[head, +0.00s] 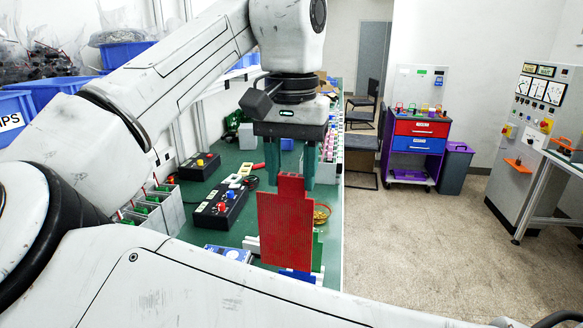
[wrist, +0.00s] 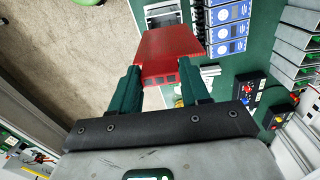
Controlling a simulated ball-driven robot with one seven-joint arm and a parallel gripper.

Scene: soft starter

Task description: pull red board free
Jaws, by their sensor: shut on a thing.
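The red board (head: 286,228) is a flat upright plate with a narrower tab at its top. My gripper (head: 291,172) points down above it, with its green fingers on either side of the tab, shut on it. In the wrist view the red board (wrist: 170,52) sits between the green fingertips of my gripper (wrist: 165,82). A blue piece (head: 297,275) and a white and green part show just below and behind the board in the head view. My arm hides what lies under the board's lower edge, so I cannot tell whether it still touches a holder.
The green bench top (head: 226,238) carries black control boxes (head: 220,203) with coloured knobs to the left. Blue-faced meters (wrist: 228,30) stand in a row near the board. The bench edge lies just right of the board, with open floor (head: 430,240) beyond.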

